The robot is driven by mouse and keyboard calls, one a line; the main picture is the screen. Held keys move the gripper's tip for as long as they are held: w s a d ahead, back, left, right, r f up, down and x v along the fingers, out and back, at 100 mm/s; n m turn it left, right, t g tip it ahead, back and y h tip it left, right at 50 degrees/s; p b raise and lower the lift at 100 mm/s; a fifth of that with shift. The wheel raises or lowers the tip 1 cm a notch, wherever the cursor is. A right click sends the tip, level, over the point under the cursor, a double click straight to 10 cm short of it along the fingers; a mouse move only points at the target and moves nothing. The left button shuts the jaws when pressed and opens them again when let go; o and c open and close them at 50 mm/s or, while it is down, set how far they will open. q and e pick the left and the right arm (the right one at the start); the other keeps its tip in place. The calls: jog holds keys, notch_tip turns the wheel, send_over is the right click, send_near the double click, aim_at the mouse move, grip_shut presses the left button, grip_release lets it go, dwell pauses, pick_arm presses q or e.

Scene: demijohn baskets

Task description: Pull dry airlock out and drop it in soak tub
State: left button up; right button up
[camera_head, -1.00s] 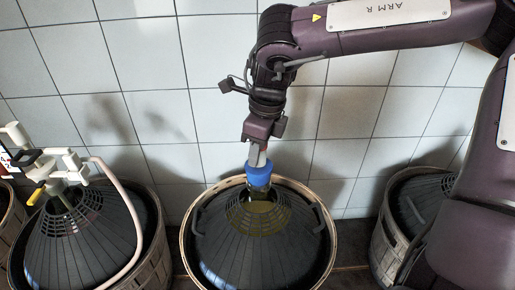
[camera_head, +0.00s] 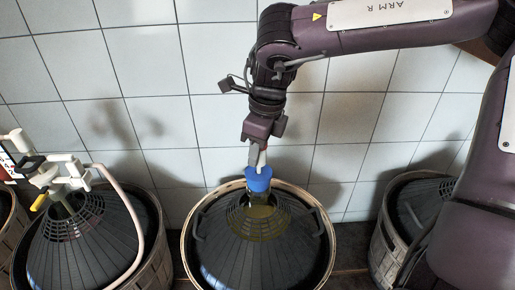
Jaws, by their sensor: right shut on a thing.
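My right gripper (camera_head: 258,158) points down over the middle demijohn basket (camera_head: 262,245). It is shut on a slim pale piece at the top of a blue cap (camera_head: 258,180), which I take for the airlock. The blue cap sits at the mouth of the demijohn neck (camera_head: 258,203). I cannot tell whether the cap is seated in the neck or just clear of it. The basket has a dark ribbed cover with a grid around the neck. My left gripper is not in view, and I see no soak tub.
A left basket (camera_head: 150,270) holds a demijohn with a white fitting (camera_head: 50,172) and a pale hose (camera_head: 137,205) on top. A right basket (camera_head: 390,245) stands partly behind my right arm. A white tiled wall (camera_head: 150,60) rises close behind.

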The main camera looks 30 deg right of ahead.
jog(key=shift+r+p, duration=1.95)
jog(key=shift+r, duration=0.6)
